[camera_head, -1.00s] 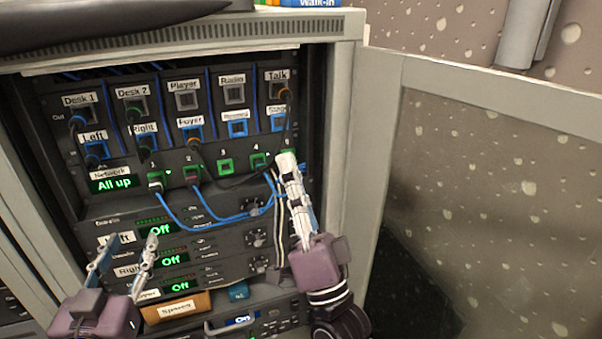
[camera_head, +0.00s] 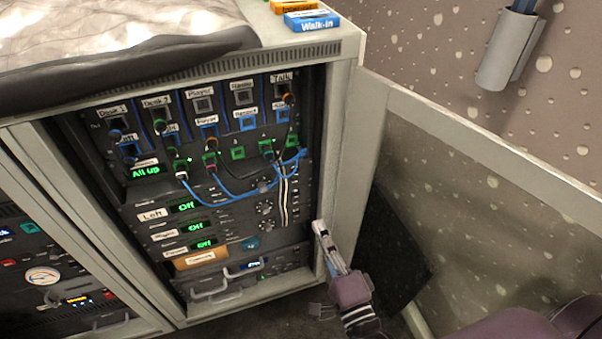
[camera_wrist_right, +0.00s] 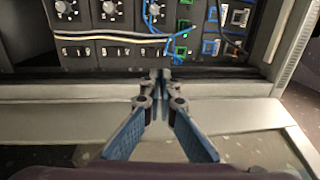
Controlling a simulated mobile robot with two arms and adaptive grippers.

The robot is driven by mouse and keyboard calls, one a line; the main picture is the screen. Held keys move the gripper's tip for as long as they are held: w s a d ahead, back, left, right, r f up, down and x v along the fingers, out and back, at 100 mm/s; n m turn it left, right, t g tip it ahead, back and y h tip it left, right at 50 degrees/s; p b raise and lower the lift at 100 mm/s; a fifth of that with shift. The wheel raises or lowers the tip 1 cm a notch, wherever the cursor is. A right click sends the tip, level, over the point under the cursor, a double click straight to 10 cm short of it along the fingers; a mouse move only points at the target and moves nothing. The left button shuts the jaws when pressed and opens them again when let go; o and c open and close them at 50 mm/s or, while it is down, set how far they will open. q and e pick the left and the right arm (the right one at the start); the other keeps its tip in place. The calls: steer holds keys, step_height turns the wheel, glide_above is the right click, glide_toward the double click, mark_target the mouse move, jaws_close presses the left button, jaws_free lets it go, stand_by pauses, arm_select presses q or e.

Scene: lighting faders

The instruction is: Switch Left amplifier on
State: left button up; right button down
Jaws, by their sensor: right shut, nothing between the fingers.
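The Left amplifier (camera_head: 152,215) is the top one of three amplifier units in the open rack. Its green display (camera_head: 184,207) reads "Off". The two units below it, the Right amplifier (camera_head: 165,236) and a third one (camera_head: 176,252), also read "Off". My right gripper (camera_head: 318,228) is at the right front edge of the rack, clear of the amplifiers. In the right wrist view my right gripper (camera_wrist_right: 160,75) is shut and empty, with the rack front behind its fingertips. My left gripper is out of the head view.
A patch panel with green sockets (camera_head: 237,153) and blue cables (camera_head: 237,192) is above the amplifiers. The rack door (camera_head: 450,160) stands open to the right. A drawer unit with handles (camera_head: 215,285) is below. A second rack (camera_head: 60,270) is at left.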

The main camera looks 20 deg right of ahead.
mark_target(296, 174)
stand_by(0.3)
steer(key=w, duration=0.4)
steer(key=w+r+b, duration=0.1)
steer(key=w, duration=0.7)
steer(key=shift+w+a+r, duration=0.2)
steer(key=shift+w, duration=0.05)
steer(key=shift+w+r, duration=0.1)
steer(key=shift+w, duration=0.65)
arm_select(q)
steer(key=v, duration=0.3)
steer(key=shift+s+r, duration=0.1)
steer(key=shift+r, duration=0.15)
